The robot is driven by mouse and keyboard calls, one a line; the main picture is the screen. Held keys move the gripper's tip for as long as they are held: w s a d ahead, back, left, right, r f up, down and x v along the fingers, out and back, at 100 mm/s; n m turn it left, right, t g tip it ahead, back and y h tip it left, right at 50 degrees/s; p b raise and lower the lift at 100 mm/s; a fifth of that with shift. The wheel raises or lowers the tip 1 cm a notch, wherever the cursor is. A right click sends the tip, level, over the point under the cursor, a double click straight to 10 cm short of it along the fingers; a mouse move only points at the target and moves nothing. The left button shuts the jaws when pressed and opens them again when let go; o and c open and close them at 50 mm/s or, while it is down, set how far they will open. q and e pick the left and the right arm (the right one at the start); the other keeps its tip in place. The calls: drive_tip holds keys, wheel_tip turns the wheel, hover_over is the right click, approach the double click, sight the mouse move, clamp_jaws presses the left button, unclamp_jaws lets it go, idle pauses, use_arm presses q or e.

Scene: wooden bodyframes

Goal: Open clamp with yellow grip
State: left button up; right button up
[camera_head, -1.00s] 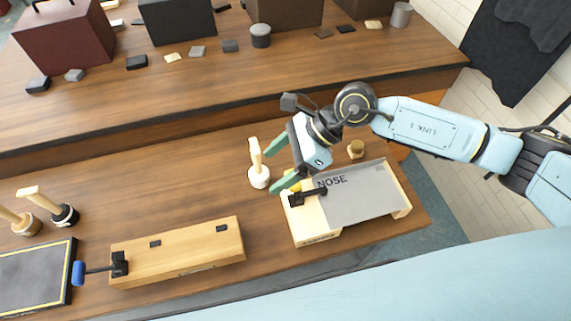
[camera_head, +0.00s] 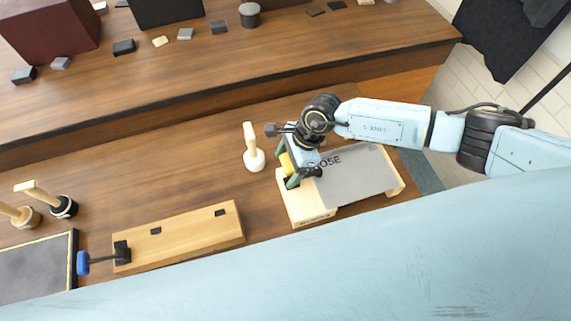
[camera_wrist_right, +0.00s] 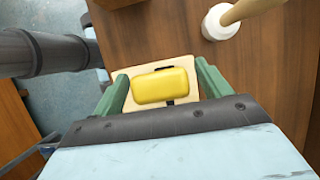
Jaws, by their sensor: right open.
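The clamp's yellow grip (camera_head: 286,163) shows at the left end of the wooden block marked NOSE (camera_head: 308,214), partly hidden by my right gripper. In the right wrist view the yellow grip (camera_wrist_right: 164,87) lies between the two green fingers, with a gap on either side. My right gripper (camera_head: 289,166) is open around the grip; it also shows in the right wrist view (camera_wrist_right: 163,92). The clamp's black base is mostly hidden. A second clamp with a blue grip (camera_head: 83,263) is on the wooden block (camera_head: 185,240) at left. My left gripper is not in view.
A brush-like wooden tool with a white base (camera_head: 254,160) stands just left of the right gripper. More wooden-handled tools (camera_head: 64,206) stand at far left.

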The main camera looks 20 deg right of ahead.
drive_tip(key=shift+a+f, duration=0.25)
drive_tip(key=shift+f, duration=0.4)
